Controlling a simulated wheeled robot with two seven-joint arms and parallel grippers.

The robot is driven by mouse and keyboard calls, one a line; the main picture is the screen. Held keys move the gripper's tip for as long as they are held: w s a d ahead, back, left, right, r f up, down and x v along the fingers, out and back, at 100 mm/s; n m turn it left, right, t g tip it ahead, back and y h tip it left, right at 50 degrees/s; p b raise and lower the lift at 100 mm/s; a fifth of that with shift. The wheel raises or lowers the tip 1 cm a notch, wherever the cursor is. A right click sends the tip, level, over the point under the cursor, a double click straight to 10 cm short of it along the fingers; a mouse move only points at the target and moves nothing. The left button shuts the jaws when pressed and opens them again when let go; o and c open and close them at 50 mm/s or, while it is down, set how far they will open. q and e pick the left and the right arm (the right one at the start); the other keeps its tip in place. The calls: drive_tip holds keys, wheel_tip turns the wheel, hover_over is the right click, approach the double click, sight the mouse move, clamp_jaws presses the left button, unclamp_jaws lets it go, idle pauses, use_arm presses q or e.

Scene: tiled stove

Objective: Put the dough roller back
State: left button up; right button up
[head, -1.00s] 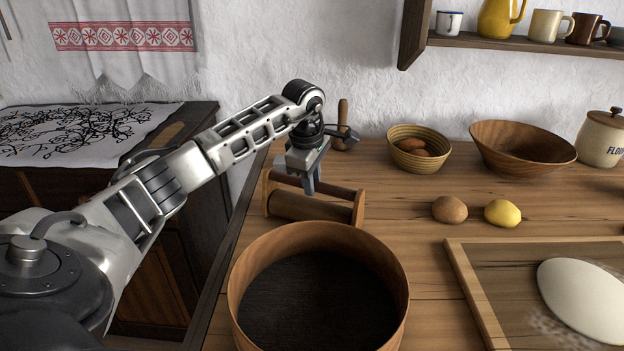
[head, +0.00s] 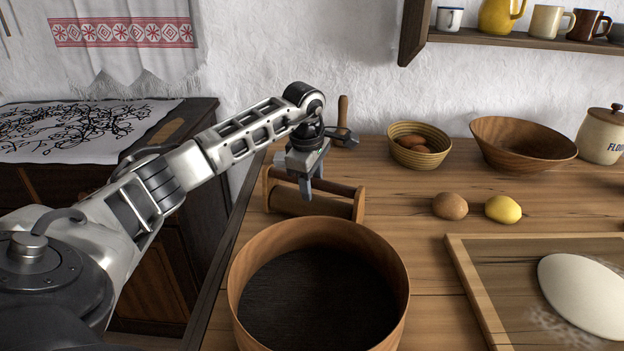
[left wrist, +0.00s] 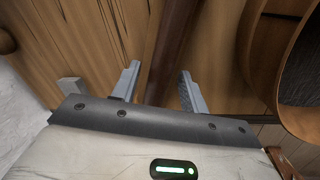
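A low wooden rack (head: 358,207) stands on the table behind the sieve, with end pieces joined by long wooden bars. I cannot tell for certain whether one of these bars is the dough roller. My left gripper (head: 312,188) points down over the rack in the head view, hiding part of it. In the left wrist view the fingers of my left gripper (left wrist: 160,88) are apart, with nothing held between them. Wooden surfaces and a dark brown strip show beyond them. My right gripper is not in view.
A round sieve (head: 240,290) stands in front of the rack. An upright wooden handle (head: 343,110) is behind my gripper. To the right are a basket (head: 400,155), a wooden bowl (head: 520,150), a potato (head: 450,206), a lemon (head: 503,209) and a board (head: 470,290) with dough (head: 585,295).

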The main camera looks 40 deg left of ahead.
sight(308, 212)
use_arm(q)
drive_tip(key=shift+r, duration=0.35)
wheel_tip(308, 212, up, 13)
drive_tip(key=s+p, duration=0.1)
drive_tip(key=s, duration=0.1)
drive_tip(key=shift+d+f, duration=0.2)
drive_tip(key=shift+d, duration=0.15)
